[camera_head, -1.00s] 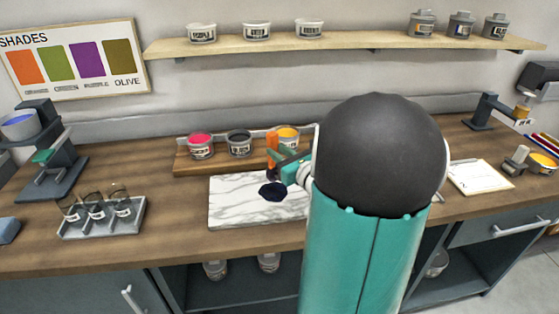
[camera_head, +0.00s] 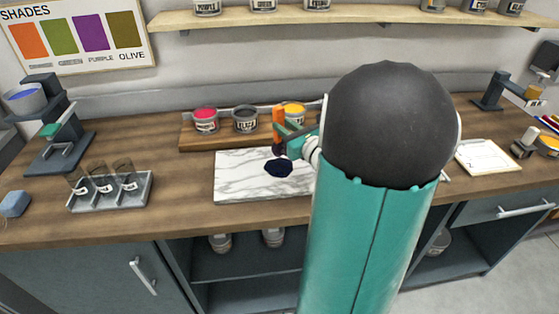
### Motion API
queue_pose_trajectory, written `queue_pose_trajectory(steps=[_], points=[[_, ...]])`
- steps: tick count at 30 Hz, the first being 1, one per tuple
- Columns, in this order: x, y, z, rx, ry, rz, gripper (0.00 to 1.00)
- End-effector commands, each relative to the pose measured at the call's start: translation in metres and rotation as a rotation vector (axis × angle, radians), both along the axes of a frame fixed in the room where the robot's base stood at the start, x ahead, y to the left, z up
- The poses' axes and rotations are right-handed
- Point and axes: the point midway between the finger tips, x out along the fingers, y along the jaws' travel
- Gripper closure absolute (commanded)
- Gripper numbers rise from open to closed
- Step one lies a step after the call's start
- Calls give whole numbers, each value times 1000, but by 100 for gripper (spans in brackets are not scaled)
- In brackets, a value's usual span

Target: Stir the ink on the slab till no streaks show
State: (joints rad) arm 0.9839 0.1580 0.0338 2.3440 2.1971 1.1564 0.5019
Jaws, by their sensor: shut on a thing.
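The white marbled slab (camera_head: 235,178) lies on the wooden counter, its right part hidden behind my arm. A dark blue-black patch of ink (camera_head: 279,168) sits on it; no streaks can be made out at this size. My gripper (camera_head: 281,143) is just above and behind the ink, shut on an upright tool with an orange handle (camera_head: 278,118). The tool's lower end is dark and seems to reach down close to the ink's far edge; I cannot tell whether it touches.
Behind the slab a wooden rack (camera_head: 192,143) holds pink (camera_head: 206,121), black (camera_head: 245,119) and yellow (camera_head: 293,112) ink tins. Bare counter lies between tray and slab.

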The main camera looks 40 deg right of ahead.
Motion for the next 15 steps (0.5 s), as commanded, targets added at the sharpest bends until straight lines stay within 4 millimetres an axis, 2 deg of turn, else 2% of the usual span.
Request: queue_pose_trajectory(steps=[7,15], points=[[0,1,13,-2,-4,2,100],[0,0,-7,2,0,0,100]])
